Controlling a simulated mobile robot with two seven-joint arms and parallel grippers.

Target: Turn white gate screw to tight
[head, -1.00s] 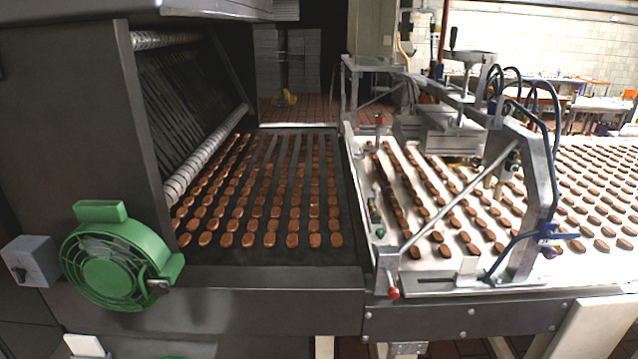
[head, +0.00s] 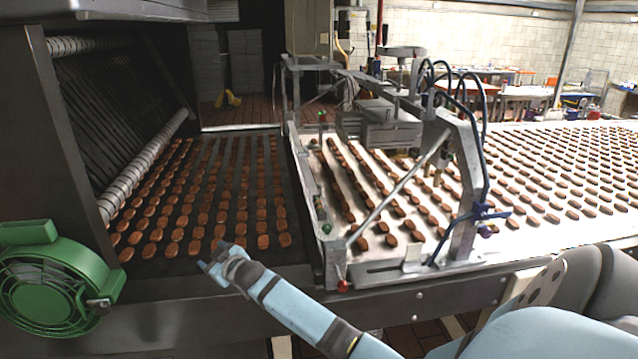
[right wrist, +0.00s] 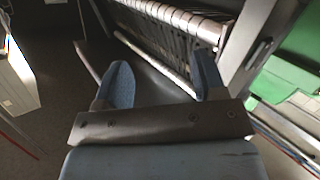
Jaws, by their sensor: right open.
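My right gripper (head: 218,264) reaches in from the lower right of the head view, near the front edge of the dark belt. In the right wrist view its two blue fingers (right wrist: 163,82) are spread apart with nothing between them. No part is clearly a white gate screw; I cannot tell which one it is. A small pale block (head: 413,257) stands on the slotted metal bracket (head: 385,270) at the front of the white belt. A red knob (head: 343,286) sits at the bracket's left end, to the right of my gripper and apart from it. My left gripper is out of view.
Rows of brown biscuits lie on the dark belt (head: 170,262) and the white belt (head: 400,262). A green round fan-like housing (head: 45,290) is at the lower left. A metal frame with blue hoses (head: 484,160) rises over the white belt.

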